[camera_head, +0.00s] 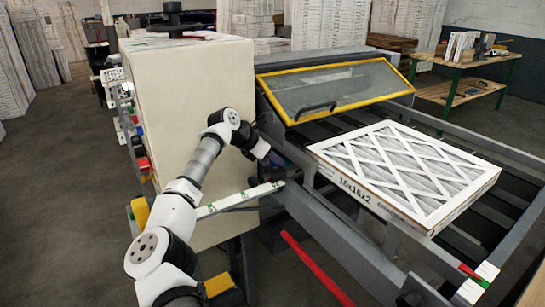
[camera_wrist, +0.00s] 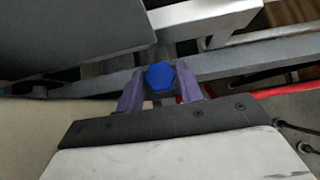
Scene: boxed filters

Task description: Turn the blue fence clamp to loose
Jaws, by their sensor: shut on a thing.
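The blue fence clamp (camera_wrist: 160,73) shows in the wrist view as a faceted blue knob at the top centre of my gripper (camera_wrist: 160,84). One purple finger stands on each side of it, and the gripper is shut on it. In the head view my arm reaches up to the corner of the cream machine cabinet, with my gripper (camera_head: 262,150) beside the grey conveyor frame.
A boxed filter (camera_head: 400,172) marked 16x16x2 lies on the conveyor to the right. A yellow-edged clear guard (camera_head: 335,90) stands behind it. The cream cabinet (camera_head: 190,85) is close to my arm. A red bar (camera_head: 315,268) runs below the conveyor rail.

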